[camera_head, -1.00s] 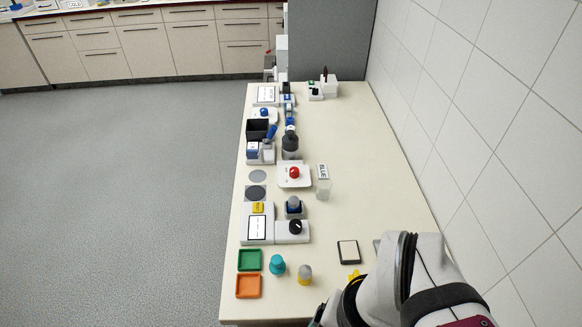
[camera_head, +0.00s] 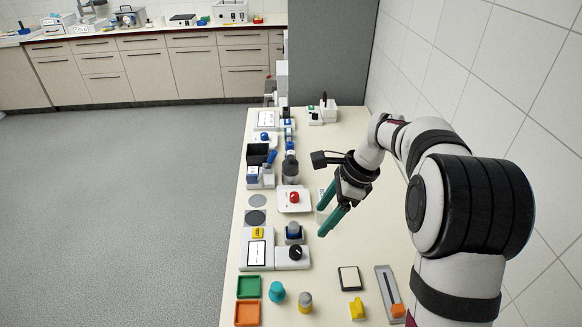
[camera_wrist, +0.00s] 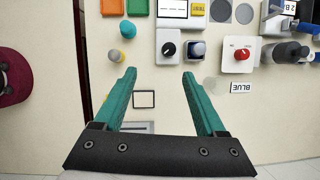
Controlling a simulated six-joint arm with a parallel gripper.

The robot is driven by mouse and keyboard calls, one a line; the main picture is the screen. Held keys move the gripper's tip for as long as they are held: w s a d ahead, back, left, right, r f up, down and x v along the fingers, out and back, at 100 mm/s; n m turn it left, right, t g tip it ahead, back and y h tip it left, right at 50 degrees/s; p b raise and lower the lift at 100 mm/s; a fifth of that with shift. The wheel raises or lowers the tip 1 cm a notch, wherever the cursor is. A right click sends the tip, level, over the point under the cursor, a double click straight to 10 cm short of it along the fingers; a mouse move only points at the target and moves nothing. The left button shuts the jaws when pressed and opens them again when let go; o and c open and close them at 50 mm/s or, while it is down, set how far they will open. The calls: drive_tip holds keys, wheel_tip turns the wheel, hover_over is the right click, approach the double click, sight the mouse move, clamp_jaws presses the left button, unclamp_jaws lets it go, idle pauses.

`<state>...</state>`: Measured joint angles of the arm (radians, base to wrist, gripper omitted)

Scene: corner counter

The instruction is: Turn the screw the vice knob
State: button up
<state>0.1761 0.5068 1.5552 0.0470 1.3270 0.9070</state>
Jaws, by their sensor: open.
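My gripper (camera_head: 322,220) is open and empty above the counter, with its teal fingers pointing down and left. In the wrist view its fingertips (camera_wrist: 159,74) are wide apart, with bare counter between them. I cannot tell for certain which part is the vice knob. A dark grey rounded piece (camera_head: 290,168) stands in front of blue parts (camera_head: 289,132) in the far row; it also shows at the right of the wrist view (camera_wrist: 285,50). A grey-topped blue block (camera_head: 294,233) stands nearer. My gripper touches none of these.
The tiled wall (camera_head: 510,90) bounds the right.

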sight(296, 250)
drive_tip(key=shift+m, duration=0.6)
drive_tip(key=x, duration=0.5)
drive_tip(key=w+x, duration=0.1)
drive_tip(key=x, duration=0.5)
drive_tip(key=w+d+x, duration=0.1)
drive_tip(key=x, duration=0.5)
drive_tip(key=shift+w+f, duration=0.15)
drive_tip(key=shift+f, duration=0.1)
drive_tip(key=shift+c, duration=0.2)
drive_tip(key=shift+d, duration=0.1)
clamp_jaws()
